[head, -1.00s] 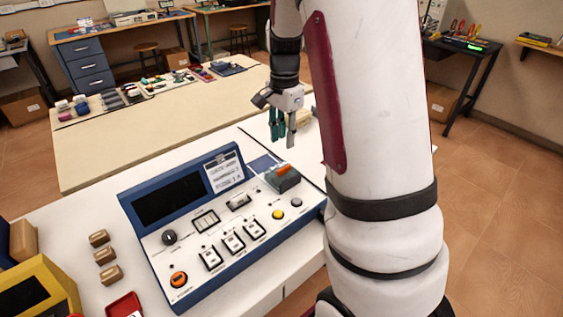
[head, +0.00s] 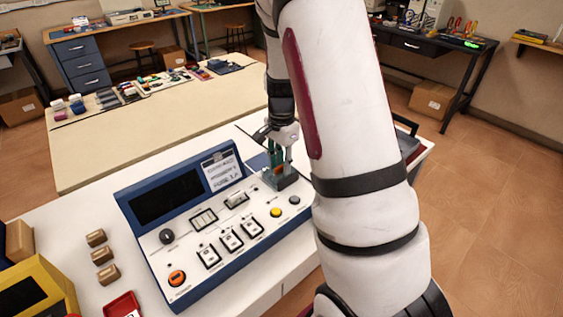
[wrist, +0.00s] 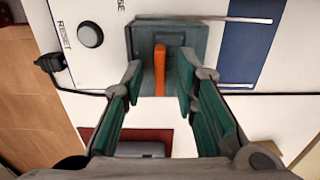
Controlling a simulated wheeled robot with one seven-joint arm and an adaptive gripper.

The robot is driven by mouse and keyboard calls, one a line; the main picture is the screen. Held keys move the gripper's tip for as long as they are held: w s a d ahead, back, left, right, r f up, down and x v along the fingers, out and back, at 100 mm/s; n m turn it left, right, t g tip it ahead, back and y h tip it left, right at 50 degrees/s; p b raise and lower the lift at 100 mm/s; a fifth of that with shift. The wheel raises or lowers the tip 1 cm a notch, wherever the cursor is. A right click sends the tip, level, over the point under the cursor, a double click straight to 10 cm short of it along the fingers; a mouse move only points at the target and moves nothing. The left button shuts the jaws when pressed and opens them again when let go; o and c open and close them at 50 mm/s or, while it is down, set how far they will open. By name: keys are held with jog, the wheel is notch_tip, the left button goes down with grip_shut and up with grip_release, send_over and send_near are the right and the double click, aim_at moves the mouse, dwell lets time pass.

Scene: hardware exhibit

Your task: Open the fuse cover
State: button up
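The fuse cover (head: 285,181) is a small grey-green box with an orange ridge, at the far right corner of the blue and white control panel (head: 217,232). In the wrist view, the fuse cover (wrist: 145,38) is at the top centre, and its upright orange ridge (wrist: 160,68) shows between my fingers. My gripper (head: 278,165) is right over the box in the head view. In the wrist view my gripper (wrist: 160,82) is open, one green-padded finger on each side of the ridge, with gaps visible. The box looks closed. My fingers partly hide it in the head view.
The panel has a dark screen (head: 167,197), switches, a yellow button (head: 275,212) and an orange knob (head: 177,278). Small brown blocks (head: 103,255), a red tray (head: 122,306) and a yellow device (head: 42,288) lie to the left. A black cable (wrist: 75,82) runs near my left finger.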

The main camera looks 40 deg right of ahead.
grip_shut()
jog(key=w+b, duration=0.2)
jog(key=w, duration=0.5)
jog(key=shift+w+a, duration=0.1)
jog(key=shift+w, duration=0.2)
jog(key=shift+o, duration=1.1)
grip_release()
jog(key=shift+r, duration=0.15)
